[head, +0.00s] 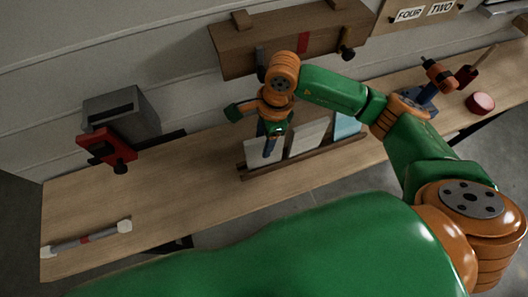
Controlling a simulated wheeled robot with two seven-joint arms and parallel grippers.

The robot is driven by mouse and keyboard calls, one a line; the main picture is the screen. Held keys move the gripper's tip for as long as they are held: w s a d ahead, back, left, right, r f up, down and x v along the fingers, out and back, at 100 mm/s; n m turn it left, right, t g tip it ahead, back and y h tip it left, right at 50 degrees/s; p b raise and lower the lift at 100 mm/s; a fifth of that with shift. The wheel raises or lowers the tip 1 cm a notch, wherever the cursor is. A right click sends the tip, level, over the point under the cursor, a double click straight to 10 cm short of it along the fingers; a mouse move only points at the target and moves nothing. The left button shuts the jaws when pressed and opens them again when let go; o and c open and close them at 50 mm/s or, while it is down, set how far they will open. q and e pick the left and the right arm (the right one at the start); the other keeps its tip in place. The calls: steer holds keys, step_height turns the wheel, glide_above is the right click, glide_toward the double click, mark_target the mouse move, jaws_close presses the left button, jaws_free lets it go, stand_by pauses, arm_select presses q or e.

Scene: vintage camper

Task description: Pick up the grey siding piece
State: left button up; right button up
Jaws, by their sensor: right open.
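A wooden rack (300,160) on the bench holds thin siding pieces standing upright in a row. The left piece (252,154) is pale, the middle piece (307,138) is pale grey, and the right piece (346,126) is light blue. I cannot tell surely which of the two pale pieces is the grey one. My right gripper (269,148) is open, pointing down in front of the left piece and hiding part of it. I cannot tell whether it touches the piece. My left gripper is not in view.
A grey box with a red clamp (108,148) stands at the back left. A white-ended rod (86,238) lies at the front left. A brown wall shelf (290,42) hangs behind the rack. A red round tin (480,102) sits at the right. The bench's left middle is clear.

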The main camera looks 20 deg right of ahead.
steer(key=shift+f, duration=0.15)
stand_by(0.3)
jaws_close()
stand_by(1.3)
